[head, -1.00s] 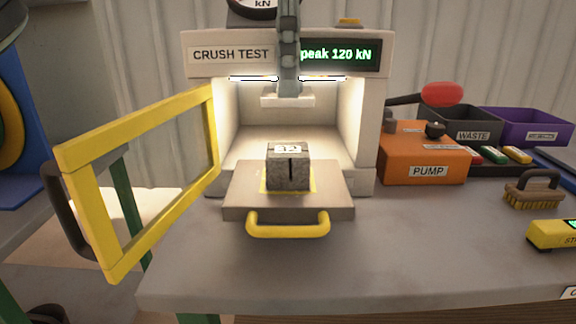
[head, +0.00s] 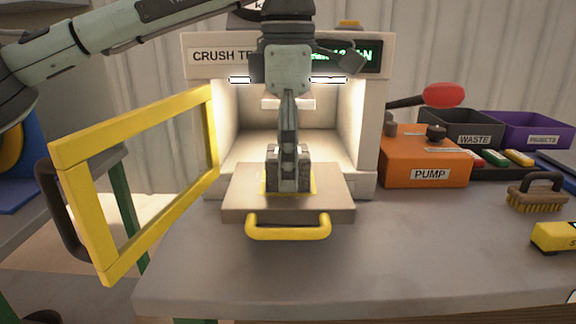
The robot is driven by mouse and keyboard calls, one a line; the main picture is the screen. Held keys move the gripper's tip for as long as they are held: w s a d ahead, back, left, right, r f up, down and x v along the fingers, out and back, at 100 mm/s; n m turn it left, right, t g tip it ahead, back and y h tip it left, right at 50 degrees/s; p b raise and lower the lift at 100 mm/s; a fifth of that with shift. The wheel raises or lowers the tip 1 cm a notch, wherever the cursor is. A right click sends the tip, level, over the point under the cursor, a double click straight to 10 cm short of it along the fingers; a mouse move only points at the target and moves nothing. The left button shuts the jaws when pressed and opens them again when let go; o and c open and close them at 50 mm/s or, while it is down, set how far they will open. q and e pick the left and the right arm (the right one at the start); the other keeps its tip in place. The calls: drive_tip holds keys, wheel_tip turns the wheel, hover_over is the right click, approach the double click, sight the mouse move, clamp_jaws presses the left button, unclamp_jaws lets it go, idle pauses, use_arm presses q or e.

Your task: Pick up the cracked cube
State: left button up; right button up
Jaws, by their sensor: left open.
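The cracked cube (head: 271,174) is a grey concrete block on the pulled-out tray (head: 240,199) of the crush test press. My left gripper (head: 289,182) reaches down from above, in front of the cube, and hides its middle and most of its top label. The cube's left and right edges show on both sides of the finger. The jaws are open. I cannot tell how far the fingers reach down around the cube. My right gripper is not in view.
The yellow-framed guard door (head: 135,185) stands open at the left. The tray's yellow handle (head: 288,232) sticks out in front. The orange pump (head: 427,160), waste bin (head: 462,127), purple bin (head: 532,128) and brush (head: 537,195) are at the right. The front of the table is clear.

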use_arm(q)
drive_tip(key=shift+c, duration=0.4)
drive_tip(key=c, duration=1.4)
drive_tip(key=shift+r, duration=0.1)
drive_tip(key=shift+c, duration=0.7)
drive_tip(key=shift+r, duration=0.1)
